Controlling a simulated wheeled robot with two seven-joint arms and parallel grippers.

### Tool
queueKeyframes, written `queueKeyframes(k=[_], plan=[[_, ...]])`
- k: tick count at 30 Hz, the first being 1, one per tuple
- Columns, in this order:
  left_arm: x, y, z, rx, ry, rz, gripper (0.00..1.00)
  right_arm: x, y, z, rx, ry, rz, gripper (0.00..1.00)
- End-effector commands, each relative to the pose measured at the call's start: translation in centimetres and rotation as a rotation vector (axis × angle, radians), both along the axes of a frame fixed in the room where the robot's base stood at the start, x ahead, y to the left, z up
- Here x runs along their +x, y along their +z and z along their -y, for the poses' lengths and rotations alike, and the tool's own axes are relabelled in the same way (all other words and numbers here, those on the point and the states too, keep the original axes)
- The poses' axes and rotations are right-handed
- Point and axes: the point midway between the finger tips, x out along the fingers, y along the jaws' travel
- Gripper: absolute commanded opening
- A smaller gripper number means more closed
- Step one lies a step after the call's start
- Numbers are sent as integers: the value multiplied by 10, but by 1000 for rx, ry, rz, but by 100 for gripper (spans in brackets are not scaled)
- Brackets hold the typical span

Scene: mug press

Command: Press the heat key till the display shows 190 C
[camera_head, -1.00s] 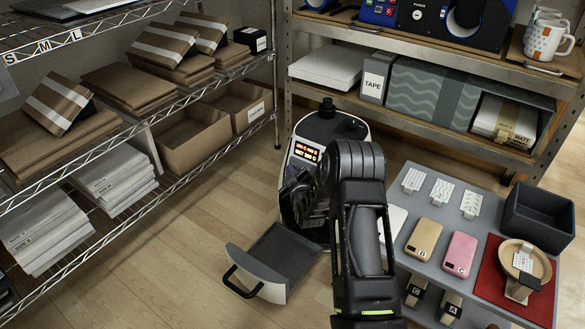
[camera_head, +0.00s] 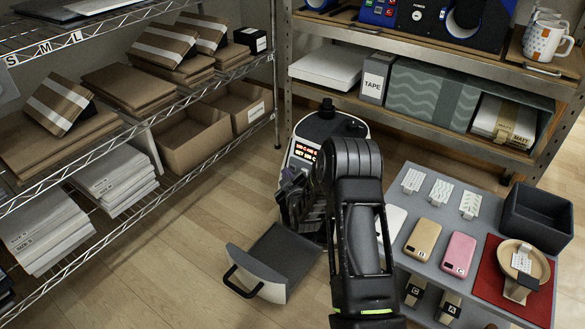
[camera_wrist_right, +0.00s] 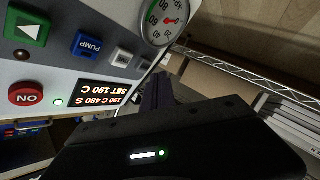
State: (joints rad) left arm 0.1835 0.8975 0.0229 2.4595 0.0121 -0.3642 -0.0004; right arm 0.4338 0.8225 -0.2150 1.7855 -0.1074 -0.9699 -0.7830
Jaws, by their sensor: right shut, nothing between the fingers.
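The press (camera_head: 330,128) stands on the floor, its sloped panel facing me. Its lit display (camera_head: 305,152) is too small to read in the head view. In the right wrist view the display (camera_wrist_right: 110,94) appears upside down and reads "190 C 480 S" and "SET 190 C". My right gripper (camera_head: 288,190) is shut and empty beside the panel, apart from the keys. My left gripper is out of view.
A round gauge (camera_wrist_right: 163,20) sits beside the keys. The press's drawer (camera_head: 272,262) is pulled out below the gripper. A wire rack (camera_head: 170,95) stands left; a low grey table (camera_head: 407,262) with phone cases is right.

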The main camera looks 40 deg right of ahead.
Motion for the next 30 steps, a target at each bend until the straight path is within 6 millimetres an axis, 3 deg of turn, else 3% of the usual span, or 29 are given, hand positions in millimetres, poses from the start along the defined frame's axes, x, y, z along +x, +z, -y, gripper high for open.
queueKeyframes(k=[15, 30], plan=[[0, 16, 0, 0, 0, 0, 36, -12, 12, -42, -1, 2, 0, 0], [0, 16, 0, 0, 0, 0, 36, -13, 11, -43, -1, 0, 0, 0]])
